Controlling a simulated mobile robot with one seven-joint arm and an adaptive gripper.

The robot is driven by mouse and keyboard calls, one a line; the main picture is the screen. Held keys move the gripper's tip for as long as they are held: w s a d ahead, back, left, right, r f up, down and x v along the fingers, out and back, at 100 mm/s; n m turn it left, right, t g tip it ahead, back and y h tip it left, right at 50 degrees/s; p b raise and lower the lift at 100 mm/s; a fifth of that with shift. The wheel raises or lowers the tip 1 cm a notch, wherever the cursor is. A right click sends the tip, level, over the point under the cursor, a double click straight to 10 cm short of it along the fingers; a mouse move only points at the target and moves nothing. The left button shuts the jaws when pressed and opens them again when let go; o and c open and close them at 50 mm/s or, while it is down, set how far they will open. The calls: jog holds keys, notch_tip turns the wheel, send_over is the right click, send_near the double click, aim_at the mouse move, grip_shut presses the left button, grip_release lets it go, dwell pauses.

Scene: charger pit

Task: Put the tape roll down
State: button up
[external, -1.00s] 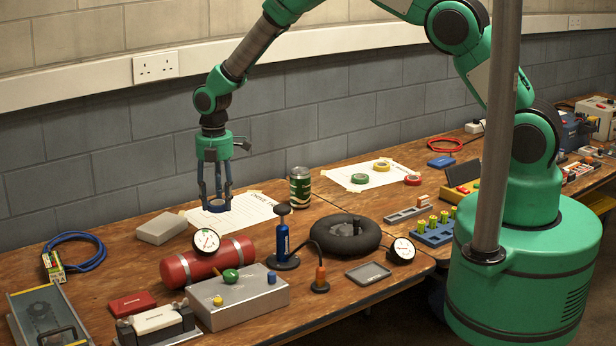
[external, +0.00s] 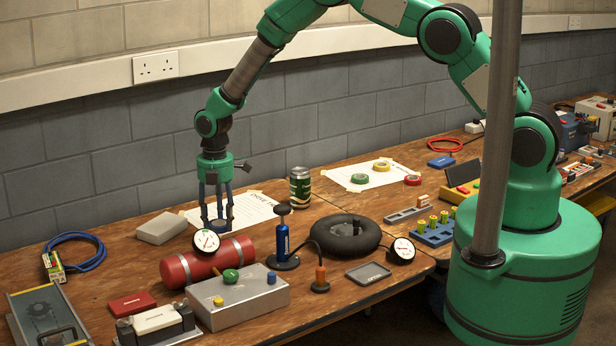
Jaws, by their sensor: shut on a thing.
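The roll is low over the wooden bench, behind the red cylinder and just right of the white dial gauge. The gauge partly hides the fingers and the roll's left edge. I cannot tell whether the roll touches the bench. A white printed sheet (external: 258,208) lies taped to the bench behind and to the right of the roll. Green, yellow and red tape rolls lie on and by another white sheet (external: 349,179) farther right.
The red cylinder (external: 178,270) and dial gauge (external: 206,242) are close in front. A black inner tube (external: 345,236) lies farther right.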

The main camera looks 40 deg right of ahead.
aim_at(219, 230)
jog(key=shift+f, duration=1.85)
jog(key=shift+f+b, duration=0.2)
jog(key=shift+b, duration=0.15)
jog(key=o, duration=1)
jog(key=shift+r, duration=0.2)
notch_tip(219, 230, up, 12)
jog(key=p, duration=0.1)
jog(key=shift+p, duration=0.3)
jog(key=shift+r, duration=0.15)
